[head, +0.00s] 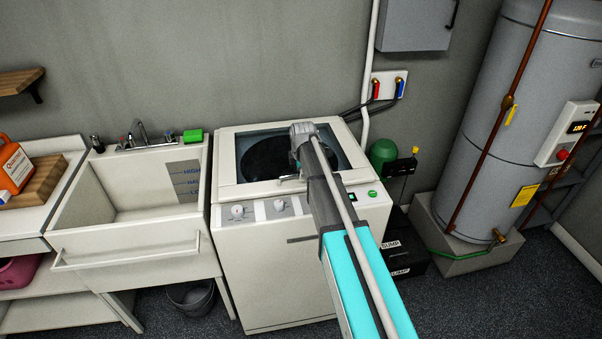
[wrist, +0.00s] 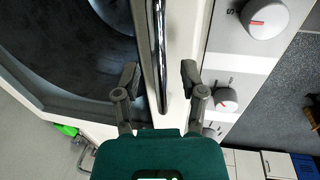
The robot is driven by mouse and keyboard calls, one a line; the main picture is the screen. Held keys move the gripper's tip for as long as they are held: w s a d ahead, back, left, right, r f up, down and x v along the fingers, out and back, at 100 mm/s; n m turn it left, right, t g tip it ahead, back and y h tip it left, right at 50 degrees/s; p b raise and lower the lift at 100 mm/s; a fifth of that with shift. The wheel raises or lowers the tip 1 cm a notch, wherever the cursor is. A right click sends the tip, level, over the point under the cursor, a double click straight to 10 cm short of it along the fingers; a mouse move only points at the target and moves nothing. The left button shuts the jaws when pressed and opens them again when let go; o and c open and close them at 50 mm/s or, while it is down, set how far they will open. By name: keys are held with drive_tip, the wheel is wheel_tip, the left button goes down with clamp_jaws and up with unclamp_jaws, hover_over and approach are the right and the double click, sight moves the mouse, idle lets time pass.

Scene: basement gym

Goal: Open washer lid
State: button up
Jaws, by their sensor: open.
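The white top-loading washer (head: 262,270) stands in the middle of the head view. Its lid (head: 244,150), a dark glass panel in a pale frame, lies flat over the top and looks shut. In the wrist view the lid's glass (wrist: 70,50) fills the upper left. A shiny bar handle (wrist: 159,50) runs along the lid's front edge. My gripper (wrist: 160,73) is open, with one finger on each side of the handle's line. In the head view my arm hides part of the lid and most of the gripper.
Control knobs (wrist: 265,18) line the washer's front panel beside the right finger. A utility sink (head: 140,205) with a green sponge (head: 192,136) adjoins the washer on the left. A grey water heater (head: 520,110) and dark boxes (head: 405,250) stand right. The wall is close behind.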

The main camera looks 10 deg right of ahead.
clamp_jaws()
drive_tip(key=shift+r, duration=0.1)
